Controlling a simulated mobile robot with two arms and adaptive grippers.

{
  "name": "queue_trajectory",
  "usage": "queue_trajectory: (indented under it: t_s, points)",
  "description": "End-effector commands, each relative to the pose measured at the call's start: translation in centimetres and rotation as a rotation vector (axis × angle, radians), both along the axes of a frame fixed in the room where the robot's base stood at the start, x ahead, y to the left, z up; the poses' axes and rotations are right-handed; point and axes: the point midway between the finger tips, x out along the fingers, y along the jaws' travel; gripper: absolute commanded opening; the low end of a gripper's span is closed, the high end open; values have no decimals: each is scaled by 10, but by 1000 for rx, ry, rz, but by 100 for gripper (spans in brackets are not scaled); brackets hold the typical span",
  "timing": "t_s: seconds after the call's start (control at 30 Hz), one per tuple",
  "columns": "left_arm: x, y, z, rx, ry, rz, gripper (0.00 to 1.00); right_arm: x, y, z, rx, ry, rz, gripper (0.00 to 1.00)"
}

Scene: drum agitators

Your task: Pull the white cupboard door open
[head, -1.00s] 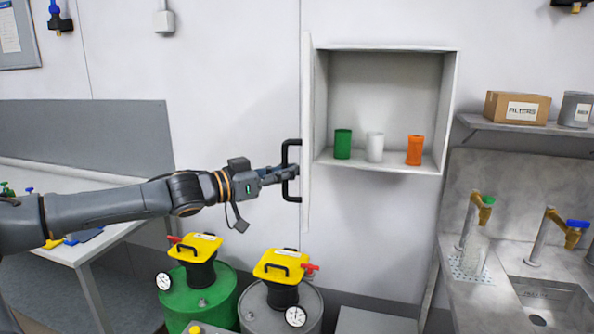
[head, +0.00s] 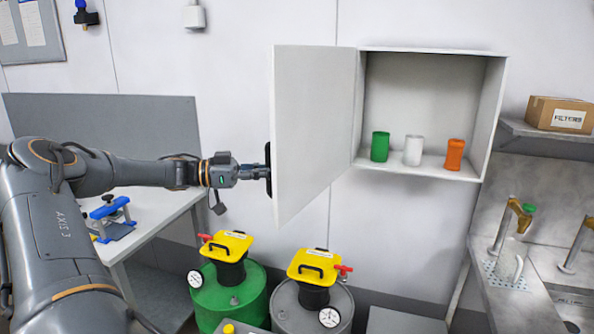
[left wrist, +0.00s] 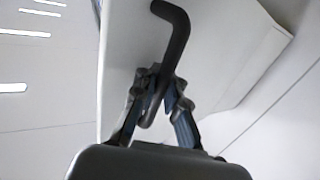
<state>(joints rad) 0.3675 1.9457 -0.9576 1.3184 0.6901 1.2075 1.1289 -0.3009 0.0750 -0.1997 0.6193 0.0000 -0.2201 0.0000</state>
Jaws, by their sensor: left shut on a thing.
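The white cupboard door (head: 316,130) stands wide open, swung out to the left of the white cupboard (head: 480,110) on the wall. Its black handle (head: 268,170) is on the door's outer face near the free edge. My left gripper (head: 262,173) is at the handle. In the left wrist view, the fingers of my left gripper (left wrist: 158,100) are shut around the black handle (left wrist: 176,40), with the white door (left wrist: 125,60) behind. Inside the cupboard stand a green container (head: 380,147), a white container (head: 413,151) and an orange container (head: 454,155). My right gripper is not in view.
A green drum (head: 230,298) and a grey drum (head: 285,310) with yellow lids stand below the door. A table (head: 160,222) is at the left. A sink counter (head: 535,265) and a shelf with a cardboard box (head: 558,115) are at the right.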

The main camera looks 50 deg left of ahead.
Motion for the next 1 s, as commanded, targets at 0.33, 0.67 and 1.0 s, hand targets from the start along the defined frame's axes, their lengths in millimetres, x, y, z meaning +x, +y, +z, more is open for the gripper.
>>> queue_trajectory:
  t_s: [0.33,0.67,1.0]
  points:
    - [-14,15,-5,-2,10,-24,0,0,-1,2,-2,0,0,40]
    - [-14,15,-5,-1,11,-25,0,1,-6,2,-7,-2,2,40]
    - [-13,16,-2,0,4,-21,34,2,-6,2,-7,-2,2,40]
